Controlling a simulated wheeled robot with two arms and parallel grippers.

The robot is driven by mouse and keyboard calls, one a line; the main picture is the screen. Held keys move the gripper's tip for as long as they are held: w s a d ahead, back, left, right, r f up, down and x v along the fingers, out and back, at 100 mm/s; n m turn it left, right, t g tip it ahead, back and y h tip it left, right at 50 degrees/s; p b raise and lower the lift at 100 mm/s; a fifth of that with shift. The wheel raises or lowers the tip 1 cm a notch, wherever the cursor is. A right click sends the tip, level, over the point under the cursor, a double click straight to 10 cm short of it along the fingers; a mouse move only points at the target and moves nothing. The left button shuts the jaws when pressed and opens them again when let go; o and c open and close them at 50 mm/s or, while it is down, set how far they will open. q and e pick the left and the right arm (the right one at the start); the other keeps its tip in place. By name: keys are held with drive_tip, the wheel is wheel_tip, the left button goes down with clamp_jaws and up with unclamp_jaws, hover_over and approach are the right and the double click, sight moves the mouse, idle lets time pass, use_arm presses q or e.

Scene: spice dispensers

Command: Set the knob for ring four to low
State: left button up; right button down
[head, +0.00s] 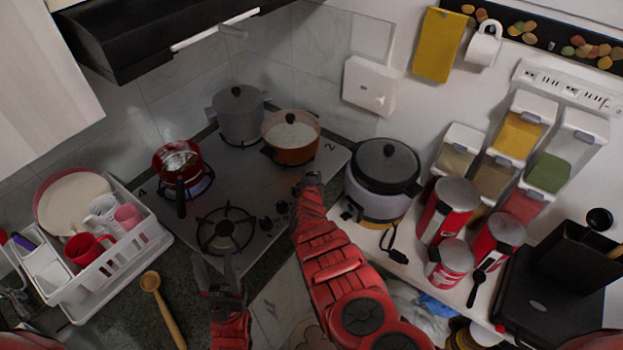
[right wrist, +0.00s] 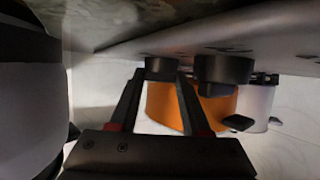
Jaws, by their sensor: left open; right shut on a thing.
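The stove (head: 215,165) has a "4" printed by its left edge and a "2" near its right corner. A red pot (head: 178,158) with a dark handle stands on the burner by the "4", with a bluish glow under it. My right gripper (head: 308,182) reaches the stove's right edge. In the right wrist view its fingers (right wrist: 160,78) close around a dark knob (right wrist: 161,66), beside another knob (right wrist: 223,70). The knob's setting cannot be read. My left gripper (head: 218,264) is open and empty before the front burner.
An orange pot (head: 290,150) and a grey lidded pot (head: 238,128) stand at the back. A rice cooker (head: 384,170) stands close right of my right gripper. A dish rack (head: 120,262) and a wooden spoon (head: 165,310) lie left. The front burner (head: 226,231) is bare.

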drive_tip(key=shift+d+f+m+h+b, duration=0.1)
drive_tip(key=shift+f+m+h+b, duration=0.25)
drive_tip(key=shift+b, duration=0.7)
drive_tip(key=shift+r, duration=0.25)
drive_tip(key=c, duration=0.8)
unclamp_jaws()
drive_tip(key=o, duration=0.4)
drive_tip(key=shift+s+r, duration=0.15)
drive_tip(key=shift+o, duration=0.2)
